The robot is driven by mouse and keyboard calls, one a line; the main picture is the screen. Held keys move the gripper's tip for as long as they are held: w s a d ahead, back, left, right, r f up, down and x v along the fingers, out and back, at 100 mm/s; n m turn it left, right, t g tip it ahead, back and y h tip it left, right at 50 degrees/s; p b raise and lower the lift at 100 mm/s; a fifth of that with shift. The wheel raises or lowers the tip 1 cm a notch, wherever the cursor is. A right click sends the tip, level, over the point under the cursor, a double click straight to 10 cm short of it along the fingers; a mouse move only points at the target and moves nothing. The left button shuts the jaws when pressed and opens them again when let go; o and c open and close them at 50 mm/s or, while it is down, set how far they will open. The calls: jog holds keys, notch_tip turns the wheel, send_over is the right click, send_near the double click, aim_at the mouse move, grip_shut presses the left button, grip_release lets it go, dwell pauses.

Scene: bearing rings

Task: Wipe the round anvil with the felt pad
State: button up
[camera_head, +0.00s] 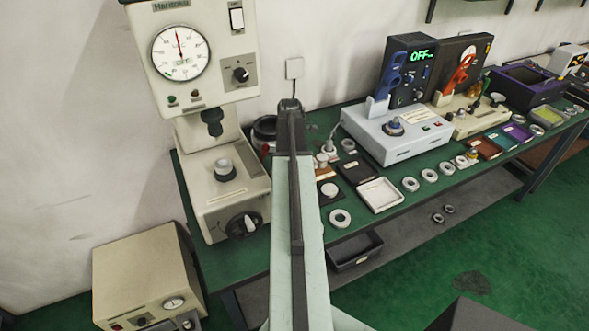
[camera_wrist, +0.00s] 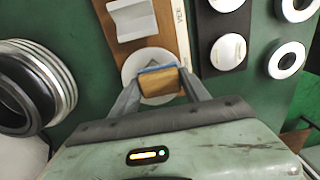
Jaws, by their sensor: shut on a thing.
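In the wrist view my gripper (camera_wrist: 161,88) is shut on a small tan block with a blue edge (camera_wrist: 160,80), which looks like the felt pad. Just beyond it is a pale round disc (camera_wrist: 133,65) on a wooden board (camera_wrist: 181,40), partly hidden by the held block; it may be the round anvil. I cannot tell whether block and disc touch. A pale block (camera_wrist: 131,18) is on the same board. In the head view my arm hides the gripper and pad. A round metal piece (camera_head: 222,168) also stands on the press base at left.
The press (camera_head: 195,50) with a dial stands at left. In the wrist view, stacked dark and metal rings (camera_wrist: 35,85) are at left, and a black board (camera_wrist: 222,25) with white discs is at right. Several rings (camera_head: 340,218) and a white tray (camera_head: 379,195) lie on the green bench.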

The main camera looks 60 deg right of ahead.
jog(key=shift+w+d, duration=0.2)
jog(key=shift+w, duration=2.25)
jog(key=shift+d+r, duration=0.1)
jog(key=shift+d, duration=0.25)
jog(key=shift+s+a, duration=0.2)
jog(key=shift+s, duration=1.45)
jog(key=shift+s+a, duration=0.15)
jog(key=shift+s, duration=1.85)
jog(key=shift+f, duration=0.2)
jog(key=shift+r, duration=0.1)
jog(key=shift+w+d, duration=0.2)
jog(key=shift+w, duration=1.55)
jog(key=shift+w+d, duration=0.1)
jog(key=shift+w, duration=1.7)
